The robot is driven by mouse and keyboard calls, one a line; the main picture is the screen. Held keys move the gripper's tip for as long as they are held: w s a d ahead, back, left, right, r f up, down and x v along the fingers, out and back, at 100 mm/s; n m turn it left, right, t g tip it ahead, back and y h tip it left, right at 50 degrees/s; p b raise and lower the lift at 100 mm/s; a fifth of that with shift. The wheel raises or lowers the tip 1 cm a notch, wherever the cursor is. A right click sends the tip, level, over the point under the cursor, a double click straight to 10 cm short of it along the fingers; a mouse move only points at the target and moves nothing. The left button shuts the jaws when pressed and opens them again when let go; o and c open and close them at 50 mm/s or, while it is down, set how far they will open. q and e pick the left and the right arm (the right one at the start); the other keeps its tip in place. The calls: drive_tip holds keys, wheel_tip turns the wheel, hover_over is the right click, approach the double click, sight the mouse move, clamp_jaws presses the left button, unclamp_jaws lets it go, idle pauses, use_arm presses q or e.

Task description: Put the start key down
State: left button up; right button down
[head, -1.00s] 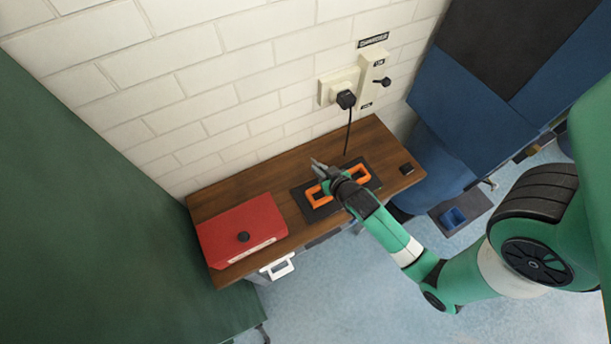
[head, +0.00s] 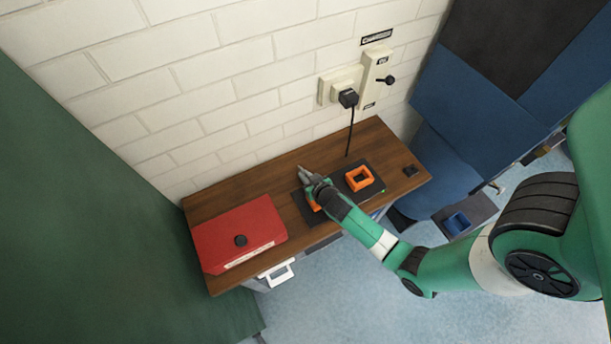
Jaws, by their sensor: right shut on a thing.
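My right gripper (head: 307,173) is above the dark mat (head: 337,195) on the wooden bench, at the mat's left end. Its fingers point up and left in the picture, towards the wall. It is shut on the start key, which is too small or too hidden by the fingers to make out. The gripper and wrist partly cover an orange holder (head: 313,206) on the mat. A second orange square holder (head: 359,179) stands uncovered on the mat's right part. My left gripper is not in view.
A red case (head: 240,225) lies on the left of the bench (head: 235,187). A small black block (head: 410,171) is at its right end. A black plug (head: 347,98) with a hanging cord and a switch panel (head: 373,73) are on the brick wall. Bare wood lies behind the mat.

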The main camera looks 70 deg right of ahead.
drive_tip(key=shift+f, duration=0.25)
drive_tip(key=c, duration=0.9)
unclamp_jaws()
drive_tip(key=shift+r, duration=0.1)
drive_tip(key=shift+s+a+r, duration=0.15)
drive_tip(key=shift+s+r, duration=0.05)
drive_tip(key=shift+r, duration=0.2)
drive_tip(key=p+v, duration=0.2)
drive_tip(key=v, duration=0.9)
drive_tip(key=shift+s+a, duration=0.15)
drive_tip(key=shift+r, duration=0.1)
